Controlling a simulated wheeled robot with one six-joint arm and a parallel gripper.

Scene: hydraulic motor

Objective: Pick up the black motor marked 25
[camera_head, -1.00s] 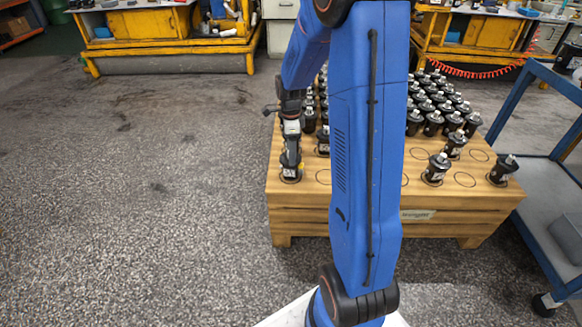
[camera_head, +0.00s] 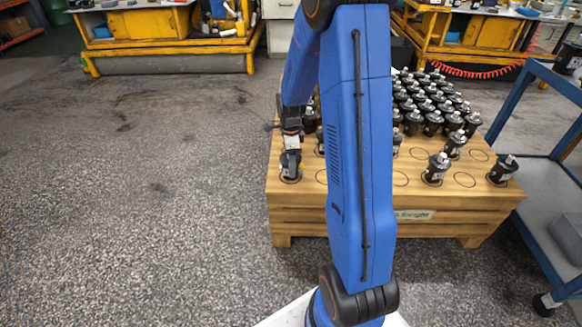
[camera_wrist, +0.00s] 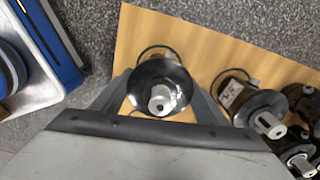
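A black motor (camera_wrist: 160,88) with a silver shaft end stands upright at the front left corner of the wooden pallet (camera_head: 370,215). In the wrist view my gripper (camera_wrist: 162,95) has one finger on each side of it, and I look down on its top. The fingers look open around the motor, with no clear grip on it. In the head view my gripper (camera_head: 290,152) is low over that corner and covers most of the motor. No number 25 can be read in either view.
A second motor (camera_wrist: 250,103) with a white label stands close to the right in the wrist view. Several more black motors (camera_head: 432,122) fill the back of the pallet. A blue cart (camera_head: 545,150) stands at the right. The floor to the left is clear.

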